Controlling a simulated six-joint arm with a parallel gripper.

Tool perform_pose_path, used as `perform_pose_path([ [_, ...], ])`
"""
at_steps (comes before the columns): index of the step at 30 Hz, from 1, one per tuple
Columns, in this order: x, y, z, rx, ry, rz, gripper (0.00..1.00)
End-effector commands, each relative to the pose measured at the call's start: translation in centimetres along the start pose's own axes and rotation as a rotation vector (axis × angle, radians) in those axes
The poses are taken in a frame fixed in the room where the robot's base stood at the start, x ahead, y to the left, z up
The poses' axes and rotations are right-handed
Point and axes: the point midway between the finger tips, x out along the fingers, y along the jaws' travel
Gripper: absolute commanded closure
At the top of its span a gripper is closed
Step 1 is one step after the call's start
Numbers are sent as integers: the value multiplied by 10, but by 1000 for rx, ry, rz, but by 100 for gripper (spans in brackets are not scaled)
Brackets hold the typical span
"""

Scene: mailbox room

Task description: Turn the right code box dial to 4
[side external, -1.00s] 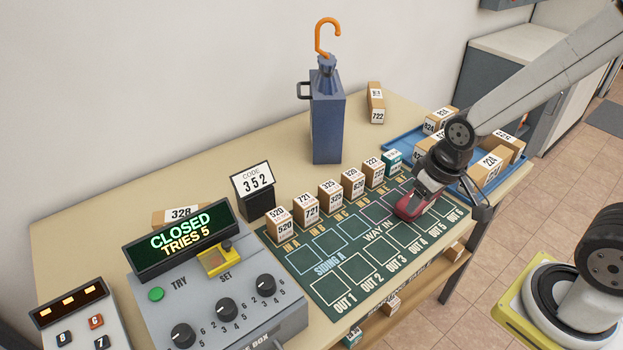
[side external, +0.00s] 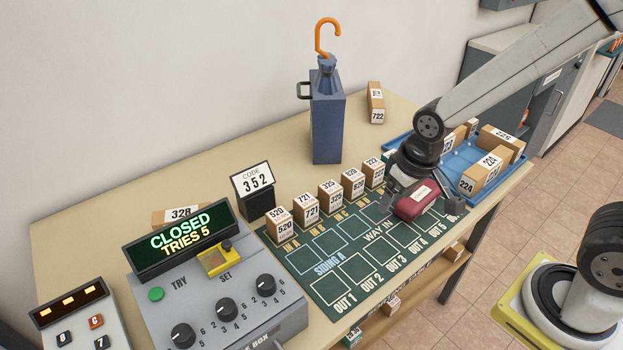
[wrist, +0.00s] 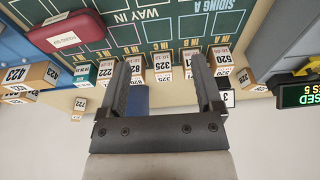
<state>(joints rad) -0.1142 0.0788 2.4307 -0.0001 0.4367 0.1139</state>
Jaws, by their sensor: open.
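The grey code box (side external: 232,316) stands at the front left of the table in the side view, with its screen (side external: 180,238) reading "CLOSED TRIES 5". Three black dials sit on its sloped face; the right dial (side external: 266,285) is farthest right, its exact setting too small to read. My gripper (side external: 408,200) is over the right part of the green mat, well right of the dials and not touching them. In the wrist view my gripper (wrist: 163,75) has its two fingers spread with nothing held between them. The dials are out of the wrist view.
A card (side external: 256,179) reads "CODE 352". Several small numbered boxes line the back of the green mat (side external: 330,298). A dark red block (wrist: 66,32) lies on the mat near my gripper. A blue umbrella stand (side external: 327,125) rises behind; a blue tray (side external: 458,160) holds boxes.

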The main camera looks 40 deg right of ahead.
Motion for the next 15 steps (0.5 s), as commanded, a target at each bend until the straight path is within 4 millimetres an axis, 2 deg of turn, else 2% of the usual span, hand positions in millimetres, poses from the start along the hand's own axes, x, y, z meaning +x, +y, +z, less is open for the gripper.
perform_pose_path([
  [3, 1, -36, -21, -9, -32, -13, 16],
  [7, 2, -84, -40, -9, -72, -20, 16],
  [12, 1, -153, -52, -9, -123, -16, 16],
  [15, 0, -192, -51, -8, -149, -7, 16],
])
